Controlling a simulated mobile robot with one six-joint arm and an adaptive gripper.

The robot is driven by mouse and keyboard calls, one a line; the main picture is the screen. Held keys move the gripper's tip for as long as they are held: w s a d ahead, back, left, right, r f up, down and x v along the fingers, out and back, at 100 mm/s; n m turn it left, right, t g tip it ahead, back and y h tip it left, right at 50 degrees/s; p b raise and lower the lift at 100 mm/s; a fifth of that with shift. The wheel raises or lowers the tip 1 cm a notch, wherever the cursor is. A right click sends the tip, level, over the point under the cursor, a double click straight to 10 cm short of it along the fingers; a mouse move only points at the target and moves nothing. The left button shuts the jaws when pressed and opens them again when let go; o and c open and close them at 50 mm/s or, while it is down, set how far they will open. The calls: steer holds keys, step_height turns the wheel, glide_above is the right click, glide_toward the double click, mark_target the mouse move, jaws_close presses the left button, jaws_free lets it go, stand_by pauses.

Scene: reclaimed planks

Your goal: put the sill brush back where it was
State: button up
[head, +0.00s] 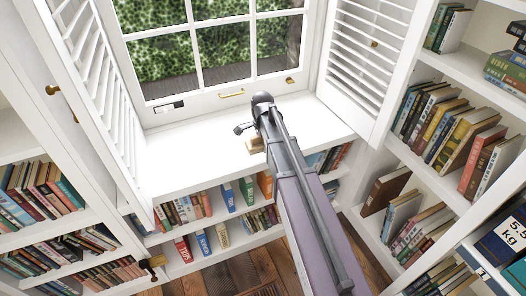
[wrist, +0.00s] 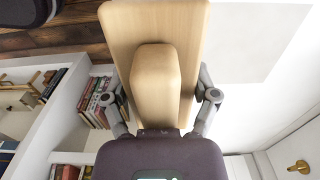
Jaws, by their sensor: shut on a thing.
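The sill brush shows in the wrist view as a pale wooden block with a raised wooden grip (wrist: 156,80). My gripper (wrist: 165,97) is shut on that grip, one finger on each side. In the head view a small part of the brush (head: 255,145) shows beside my arm, over the white window sill (head: 185,165). My gripper is mostly hidden by my arm there. The brush's bristles are hidden. I cannot tell whether the brush touches the sill.
The sill left of my arm is clear. White louvred shutters (head: 95,70) (head: 365,50) stand open at both sides of the window (head: 200,45). Bookshelves run under the sill and along both sides. A box marked 5.5 kg (head: 505,235) is at the lower right.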

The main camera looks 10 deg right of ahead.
mark_target(262, 155)
steer(key=shift+f, duration=0.1)
steer(key=shift+f+b, duration=1.7)
steer(key=shift+b, duration=0.05)
steer(key=shift+f, duration=0.15)
steer(key=o, duration=0.9)
steer(key=shift+c, duration=0.2)
steer(key=shift+r, duration=0.2)
step_height(262, 155, up, 12)
steer(key=p, duration=1.2)
steer(key=shift+s, duration=0.15)
